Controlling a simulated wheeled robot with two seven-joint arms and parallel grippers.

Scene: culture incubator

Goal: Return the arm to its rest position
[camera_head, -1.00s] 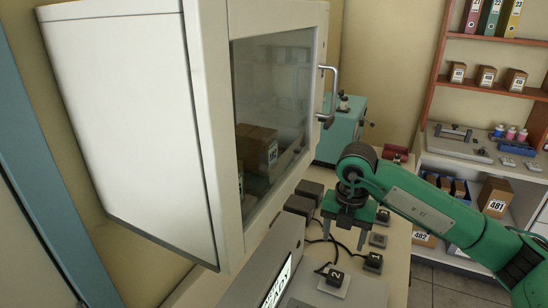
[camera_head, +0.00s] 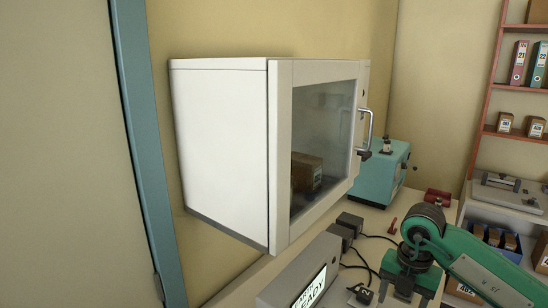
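My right arm, green, comes in from the lower right. Its gripper (camera_head: 402,291) points down over the table beside the grey control box. Its two fingers are apart with nothing visible between them, and their tips are close to the bottom edge of the picture. My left gripper is not in view. The white incubator (camera_head: 222,150) is at the centre left, and its glass door (camera_head: 325,125) looks shut. The door handle (camera_head: 370,130) is well above my gripper and apart from it. A brown box (camera_head: 307,172) shows through the glass.
The grey control box (camera_head: 290,277) has a lit display reading "READY". Black blocks (camera_head: 347,222) with cables stand behind it. A teal machine (camera_head: 378,175) and a small red tray (camera_head: 438,196) are farther back. Shelves (camera_head: 520,90) with binders and boxes stand at the right.

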